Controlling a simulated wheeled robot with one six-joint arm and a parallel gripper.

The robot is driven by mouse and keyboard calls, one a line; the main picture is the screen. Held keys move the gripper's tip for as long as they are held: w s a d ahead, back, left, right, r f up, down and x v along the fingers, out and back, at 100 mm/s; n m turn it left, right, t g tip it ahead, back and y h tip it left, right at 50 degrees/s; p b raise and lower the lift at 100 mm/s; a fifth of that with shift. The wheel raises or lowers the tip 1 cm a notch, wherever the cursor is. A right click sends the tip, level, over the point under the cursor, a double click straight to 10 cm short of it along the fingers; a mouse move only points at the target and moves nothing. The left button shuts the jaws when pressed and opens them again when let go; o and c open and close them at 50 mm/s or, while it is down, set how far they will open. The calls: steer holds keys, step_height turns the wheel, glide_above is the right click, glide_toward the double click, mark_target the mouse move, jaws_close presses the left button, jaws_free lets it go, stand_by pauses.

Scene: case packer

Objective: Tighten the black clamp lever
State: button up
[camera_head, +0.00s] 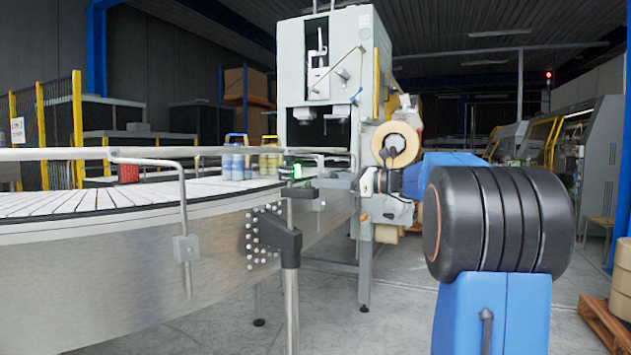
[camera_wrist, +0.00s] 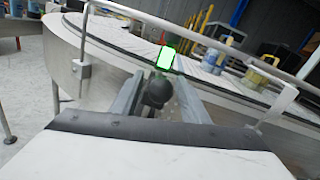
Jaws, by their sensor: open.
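A black ball-ended part (camera_wrist: 158,93), which looks like the clamp lever's knob, shows between my gripper's fingers in the wrist view. My gripper (camera_wrist: 160,92) is open, one finger on each side of the knob. I cannot tell whether either finger touches it. Just beyond the knob is a small device with a lit green face (camera_wrist: 165,59). In the head view my gripper (camera_head: 318,186) reaches left to the conveyor's edge, close to the green light (camera_head: 297,171). The lever's arm and pivot are hidden or too small to make out there.
The curved conveyor (camera_head: 120,265) has a metal guide rail (camera_head: 185,215) along its edge. A black bracket (camera_head: 280,236) on a post stands below the light. Blue and yellow containers (camera_head: 250,163) stand on the belt. A grey machine (camera_head: 355,60) rises behind.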

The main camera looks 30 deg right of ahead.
steer(key=shift+x, duration=1.65)
jaws_close()
